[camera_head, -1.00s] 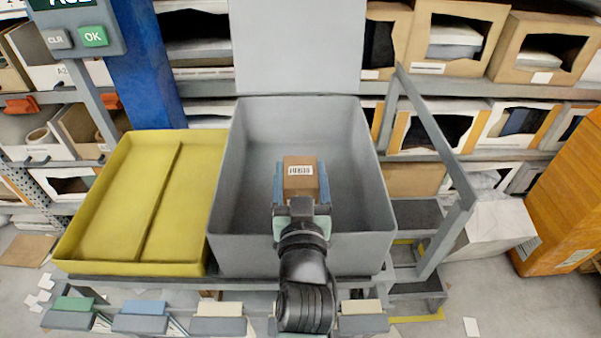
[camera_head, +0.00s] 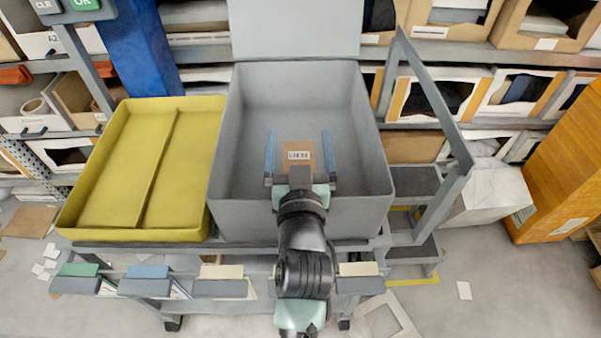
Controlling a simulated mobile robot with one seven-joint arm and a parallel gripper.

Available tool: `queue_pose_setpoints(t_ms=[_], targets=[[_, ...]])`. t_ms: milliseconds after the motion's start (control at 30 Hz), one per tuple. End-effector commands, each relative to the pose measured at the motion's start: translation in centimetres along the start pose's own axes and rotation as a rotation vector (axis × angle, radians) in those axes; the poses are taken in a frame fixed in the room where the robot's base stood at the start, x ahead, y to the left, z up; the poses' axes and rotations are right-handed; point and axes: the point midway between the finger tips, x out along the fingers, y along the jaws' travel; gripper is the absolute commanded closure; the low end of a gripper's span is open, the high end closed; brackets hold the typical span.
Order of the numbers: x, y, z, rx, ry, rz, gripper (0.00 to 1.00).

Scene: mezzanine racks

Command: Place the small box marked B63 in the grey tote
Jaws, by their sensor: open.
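A small brown box (camera_head: 298,157) with a white barcode label lies inside the grey tote (camera_head: 361,212); the label's marking is too small to read. My gripper (camera_head: 298,150) is over the tote's near part. Its two blue fingers are spread wide, one on each side of the box, with gaps between them and the box. The lower part of the box is hidden behind my gripper, so I cannot tell exactly how it rests on the tote's floor.
A yellow divided tray (camera_head: 118,170) stands left of the tote. The tote's grey lid (camera_head: 296,28) stands upright behind it. Steps with a grey handrail (camera_head: 433,95) are at the right. Shelves with cartons (camera_head: 440,98) fill the back. An orange cabinet (camera_head: 560,130) stands far right.

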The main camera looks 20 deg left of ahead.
Motion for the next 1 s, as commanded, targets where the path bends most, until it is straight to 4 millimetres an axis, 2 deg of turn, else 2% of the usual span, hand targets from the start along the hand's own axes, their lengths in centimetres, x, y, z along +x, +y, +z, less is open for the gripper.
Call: queue_pose_setpoints(t_ms=[33, 300, 500, 700, 1000], targets=[[-1.2, 0.1, 0.5, 0.0, -0.007, 0.002, 0.0], [-6.4, 0.0, 0.3, 0.001, 0.0, 0.001, 0.0], [-9.4, 0.0, 0.1, 0.001, 0.005, 0.001, 0.0], [-11.0, 0.0, -0.1, 0.001, 0.008, 0.0, 0.0], [-11.2, 0.0, -0.3, 0.001, 0.011, 0.001, 0.0]])
